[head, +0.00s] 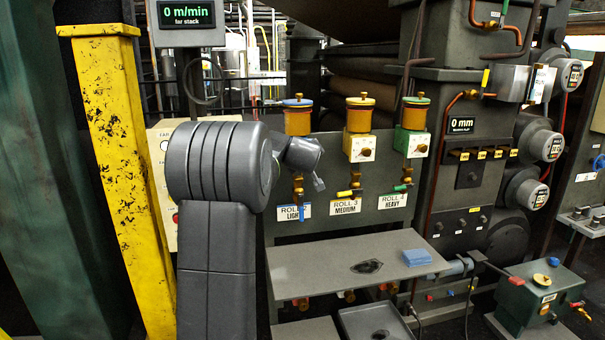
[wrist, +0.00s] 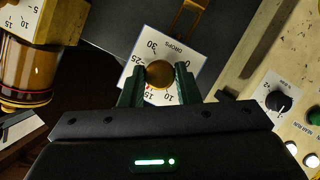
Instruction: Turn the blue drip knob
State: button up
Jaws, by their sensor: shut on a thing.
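The blue-lidded drip oiler (head: 298,122) is the leftmost of three on the dark panel, above the label "LIGHT" with a blue lever. In the head view its dial and knob are hidden behind my wrist. In the wrist view, a round brass-coloured knob (wrist: 160,75) sits on a white dial plate (wrist: 158,45) marked "DROPS", with 25 and 30 readable. My gripper (wrist: 160,76) is shut on this knob, one dark green finger on each side. The fingers are hidden in the head view. No pointer mark on the knob is clear.
The yellow-lidded oiler (head: 361,118) and green-lidded oiler (head: 414,115) stand to the right. A grey shelf (head: 320,272) juts out below, with a blue block (head: 417,257). A yellow post (head: 115,150) stands left. A cream control panel (wrist: 265,95) is close on the wrist view's right.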

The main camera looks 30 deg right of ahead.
jog(key=shift+s+d+f+m+t+y+b, duration=0.1)
jog(key=shift+m+t+y+b, duration=0.3)
jog(key=shift+m+y, duration=1.05)
jog(key=shift+w+d+m+t+y+b, duration=0.2)
jog(key=shift+m+y+b, duration=0.45)
jog(key=shift+m, duration=1.3)
jog(key=shift+s+d+f+m+t+y+b, duration=0.1)
jog(key=shift+s+m+t+y+b, duration=0.25)
jog(key=shift+m+y, duration=1.15)
jog(key=shift+w+m, duration=0.15)
jog(key=shift+m, duration=0.15)
jog(key=o, duration=1)
jog(key=shift+c, duration=0.2)
jog(key=shift+r, duration=0.1)
jog(key=a+v, duration=0.1)
jog(key=v, duration=1.2)
jog(key=shift+s+d, duration=0.3)
jog(key=shift+s, duration=0.15)
